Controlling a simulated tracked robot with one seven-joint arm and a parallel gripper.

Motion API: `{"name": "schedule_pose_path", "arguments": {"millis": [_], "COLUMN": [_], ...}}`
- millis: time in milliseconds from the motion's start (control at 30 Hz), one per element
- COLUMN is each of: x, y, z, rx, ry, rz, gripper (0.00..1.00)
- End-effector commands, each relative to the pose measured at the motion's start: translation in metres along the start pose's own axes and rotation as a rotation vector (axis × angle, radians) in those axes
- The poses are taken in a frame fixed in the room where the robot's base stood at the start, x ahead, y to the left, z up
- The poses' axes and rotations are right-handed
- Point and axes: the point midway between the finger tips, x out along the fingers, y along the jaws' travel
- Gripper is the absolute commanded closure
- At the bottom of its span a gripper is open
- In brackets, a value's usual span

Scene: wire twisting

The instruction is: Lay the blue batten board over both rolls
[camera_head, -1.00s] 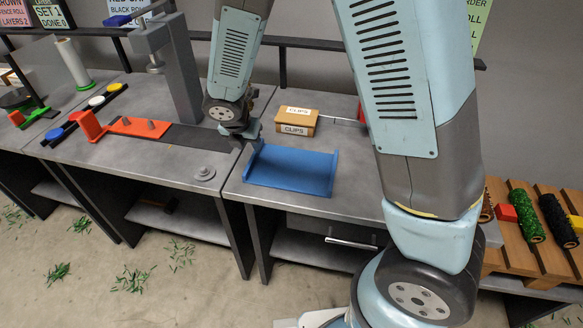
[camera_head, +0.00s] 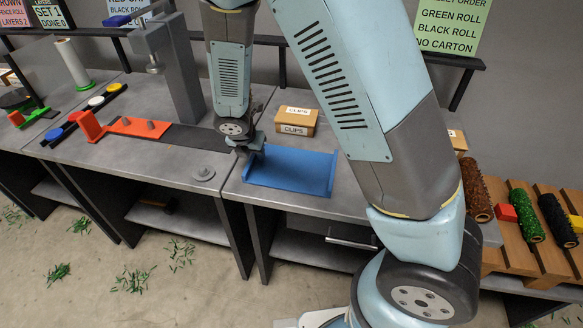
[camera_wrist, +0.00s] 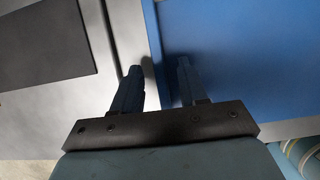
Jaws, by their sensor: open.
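The blue batten board (camera_head: 290,170) lies flat on the grey table, with raised edges at its left and right ends. My gripper (camera_head: 247,155) points down at its left raised edge. In the wrist view my gripper (camera_wrist: 158,68) is open and empty. One finger is over the grey table and the other over the blue board (camera_wrist: 240,60), with the raised edge between them. Whether a finger touches it I cannot tell. A brown roll (camera_head: 475,190), a green roll (camera_head: 526,214) and a black roll (camera_head: 558,220) lie on a wooden pallet (camera_head: 541,255) at the right.
A clips carton (camera_head: 297,121) stands behind the board. A red block (camera_head: 506,213) sits between the brown and green rolls. A sign (camera_head: 450,25) reads green roll, black roll, no carton. An orange bracket (camera_head: 125,126) and grey press (camera_head: 178,80) stand at the left.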

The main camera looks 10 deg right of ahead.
Motion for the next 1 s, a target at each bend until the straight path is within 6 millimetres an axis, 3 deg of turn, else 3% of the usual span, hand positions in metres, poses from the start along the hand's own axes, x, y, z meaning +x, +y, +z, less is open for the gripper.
{"name": "schedule_pose_path", "arguments": {"millis": [100,533,1000], "x": [0.0,-0.0001,-0.0004], "y": [-0.0001,0.0,0.0], "z": [-0.0002,-0.0005,-0.0004], "rx": [0.0,0.0,0.0], "ry": [0.0,0.001,0.0], "rz": [0.0,0.0,0.0], "gripper": [0.59,1.0,1.0]}}
